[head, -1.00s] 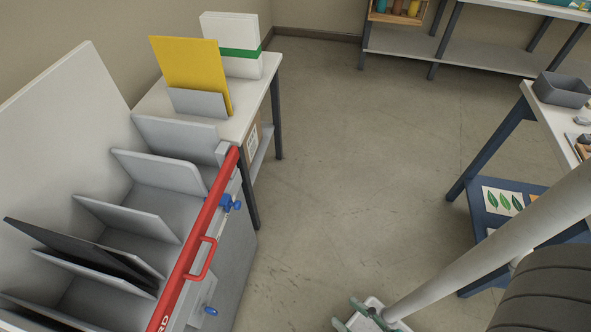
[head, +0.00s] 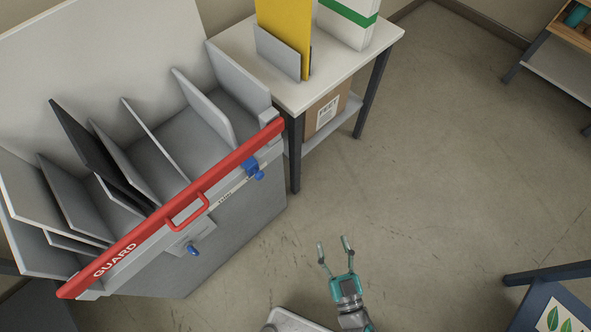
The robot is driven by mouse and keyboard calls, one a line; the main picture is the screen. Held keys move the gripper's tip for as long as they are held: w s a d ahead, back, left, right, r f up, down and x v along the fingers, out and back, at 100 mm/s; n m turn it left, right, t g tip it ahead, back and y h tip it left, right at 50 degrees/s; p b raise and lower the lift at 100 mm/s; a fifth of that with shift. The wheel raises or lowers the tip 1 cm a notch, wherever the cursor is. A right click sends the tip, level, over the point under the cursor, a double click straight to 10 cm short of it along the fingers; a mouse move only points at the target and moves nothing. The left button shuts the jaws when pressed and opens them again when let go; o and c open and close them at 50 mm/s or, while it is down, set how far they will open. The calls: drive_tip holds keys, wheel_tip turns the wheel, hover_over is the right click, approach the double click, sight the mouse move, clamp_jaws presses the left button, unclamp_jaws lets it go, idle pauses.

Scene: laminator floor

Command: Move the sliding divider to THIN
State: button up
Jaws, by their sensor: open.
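A grey rack (head: 235,228) stands at the left, with several slanted grey dividers (head: 208,112) and one dark divider (head: 88,150) among them. A blue slider with a knob (head: 252,168) sits on the front rail near its right end, just below the red bar. Small lettering on the rail beside it is too small to read. A second blue knob (head: 193,250) is lower on the front face. Which divider the blue slider belongs to cannot be told. My gripper (head: 333,249) is open and empty, over the floor, right of and apart from the rack.
A red bar marked GUARD (head: 120,250) with a red handle (head: 188,212) runs along the rack's front top edge. A white table (head: 345,65) with a yellow board (head: 283,35) adjoins the rack's far end. Floor right of the rack is clear up to a blue-framed table (head: 550,272).

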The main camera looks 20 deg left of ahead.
sight(261, 177)
drive_tip(key=w+a+f+n+g+y, duration=0.1)
drive_tip(key=w+a, duration=0.3)
drive_tip(key=a, duration=0.5)
drive_tip(key=w+a+f+n+g+y, duration=0.2)
drive_tip(key=w+a+n+g, duration=0.1)
drive_tip(key=a, duration=0.6)
drive_tip(key=w+a+f+n+g+y, duration=0.1)
drive_tip(key=w+a+g, duration=0.3)
drive_tip(key=a, duration=0.6)
drive_tip(key=shift+w+f+n+y, duration=0.4)
drive_tip(key=shift+w+f+y, duration=0.1)
drive_tip(key=shift+w, duration=0.35)
drive_tip(key=shift+s, duration=0.1)
clamp_jaws()
